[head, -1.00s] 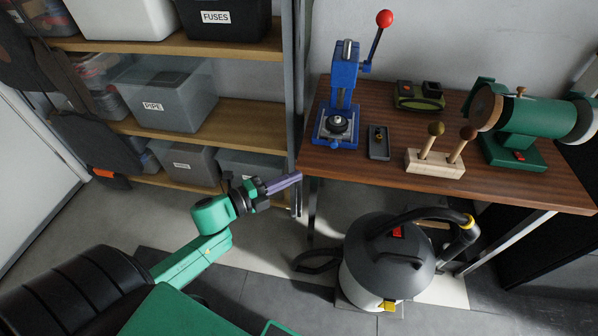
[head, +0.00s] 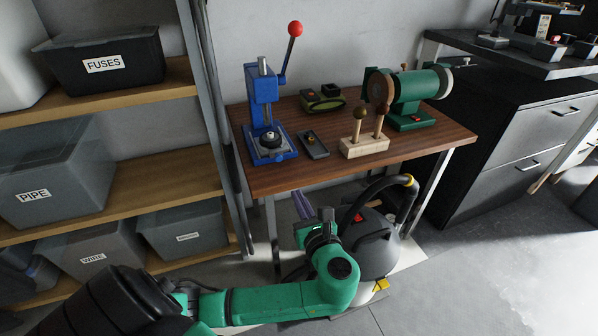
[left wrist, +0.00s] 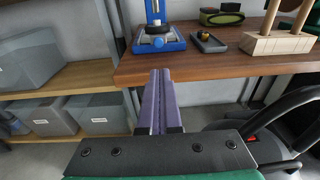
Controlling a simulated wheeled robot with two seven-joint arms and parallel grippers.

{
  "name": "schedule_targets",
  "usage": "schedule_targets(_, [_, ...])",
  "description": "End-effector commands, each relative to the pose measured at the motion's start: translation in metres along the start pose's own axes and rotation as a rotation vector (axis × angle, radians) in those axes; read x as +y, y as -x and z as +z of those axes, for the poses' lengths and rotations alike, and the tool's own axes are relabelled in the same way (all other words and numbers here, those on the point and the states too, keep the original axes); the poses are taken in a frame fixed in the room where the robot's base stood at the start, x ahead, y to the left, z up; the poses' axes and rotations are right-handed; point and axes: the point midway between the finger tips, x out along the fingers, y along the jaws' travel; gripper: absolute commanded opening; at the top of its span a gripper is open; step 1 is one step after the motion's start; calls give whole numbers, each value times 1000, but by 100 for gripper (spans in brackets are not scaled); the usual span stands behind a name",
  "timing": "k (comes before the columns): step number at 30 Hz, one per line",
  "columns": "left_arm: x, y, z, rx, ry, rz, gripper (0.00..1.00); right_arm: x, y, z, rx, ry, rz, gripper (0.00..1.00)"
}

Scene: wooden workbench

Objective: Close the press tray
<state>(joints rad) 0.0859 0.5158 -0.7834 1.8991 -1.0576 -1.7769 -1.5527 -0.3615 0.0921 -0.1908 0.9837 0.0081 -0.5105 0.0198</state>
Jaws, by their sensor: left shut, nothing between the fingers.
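The blue press (head: 263,95) stands at the left end of the wooden workbench, with its red-knobbed lever up. The press tray (head: 271,150) sits at its base in a blue frame, carrying a dark round piece; I cannot tell how far it is pulled out. The press also shows in the left wrist view (left wrist: 157,43), with a small blue knob at its front. My left gripper (head: 303,204) is shut and empty, its purple fingers in front of and below the bench's front edge, apart from the press. In the left wrist view the fingers (left wrist: 160,98) point toward the press.
A small dark tray (head: 313,145), a wooden block with pegs (head: 363,147) and a green machine (head: 408,100) stand to the right on the bench (head: 440,140). A vacuum cleaner (head: 375,245) is below. Shelves with bins (head: 183,228) are at left.

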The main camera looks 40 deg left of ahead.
Motion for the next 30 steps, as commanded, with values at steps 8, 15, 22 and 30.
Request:
schedule_targets(8, [5,-24,9,-25,-9,12,0,0,0,-9,4,-4,0,50])
schedule_targets(15, [5,-77,9,-24,-8,11,0,-1,3,-23,6,-11,-2,50])
schedule_targets(22, [5,-122,10,-23,-8,11,0,-1,9,-36,9,-17,-3,50])
schedule_targets(30, [5,-137,11,-20,-8,9,0,-1,12,-41,9,-20,-4,50])
